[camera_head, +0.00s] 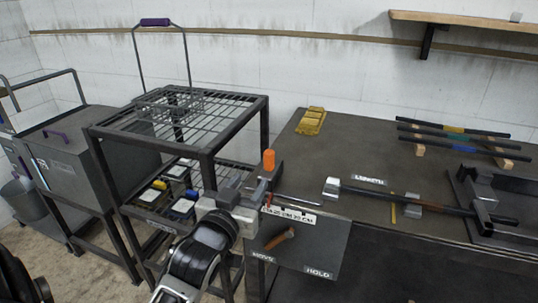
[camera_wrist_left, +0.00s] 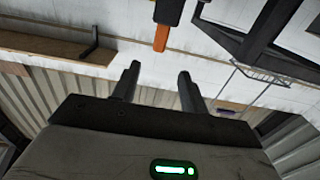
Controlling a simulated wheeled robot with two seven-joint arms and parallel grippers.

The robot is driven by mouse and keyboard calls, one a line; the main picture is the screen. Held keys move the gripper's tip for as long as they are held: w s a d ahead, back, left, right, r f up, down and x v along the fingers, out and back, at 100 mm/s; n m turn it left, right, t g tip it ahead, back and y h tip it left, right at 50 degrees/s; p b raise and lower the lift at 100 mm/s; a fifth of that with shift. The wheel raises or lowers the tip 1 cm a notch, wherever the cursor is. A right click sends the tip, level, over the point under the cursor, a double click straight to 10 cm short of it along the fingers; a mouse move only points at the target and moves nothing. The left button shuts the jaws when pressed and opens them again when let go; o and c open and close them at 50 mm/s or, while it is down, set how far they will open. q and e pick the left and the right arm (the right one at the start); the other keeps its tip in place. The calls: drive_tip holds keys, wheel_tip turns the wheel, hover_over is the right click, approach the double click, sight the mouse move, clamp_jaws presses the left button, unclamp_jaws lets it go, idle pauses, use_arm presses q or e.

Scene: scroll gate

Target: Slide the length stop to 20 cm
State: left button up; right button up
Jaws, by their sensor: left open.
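An orange upright knob (camera_head: 268,160) stands at the left front edge of the dark bench, by a white scale strip (camera_head: 290,217) with centimetre marks. I take the knob to be the length stop's handle; the exact reading is too small to tell. My left gripper (camera_head: 246,188) is open and empty, just left of and below the knob, apart from it. In the left wrist view, the open fingers (camera_wrist_left: 156,82) show with nothing between them, and an orange piece (camera_wrist_left: 161,38) lies beyond them. My right gripper is not in view.
A panel with a wooden-handled lever (camera_head: 279,240) and MOVE and HOLD labels hangs below the scale. A metal rod (camera_head: 300,199) lies behind the scale. A bar with metal blocks (camera_head: 380,194) lies on the bench (camera_head: 345,140). A wire rack (camera_head: 227,104) stands left.

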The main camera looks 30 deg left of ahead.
sight(267, 158)
use_arm(q)
drive_tip(key=x, duration=1.3)
drive_tip(key=shift+d+p, duration=0.15)
drive_tip(key=shift+p, duration=0.15)
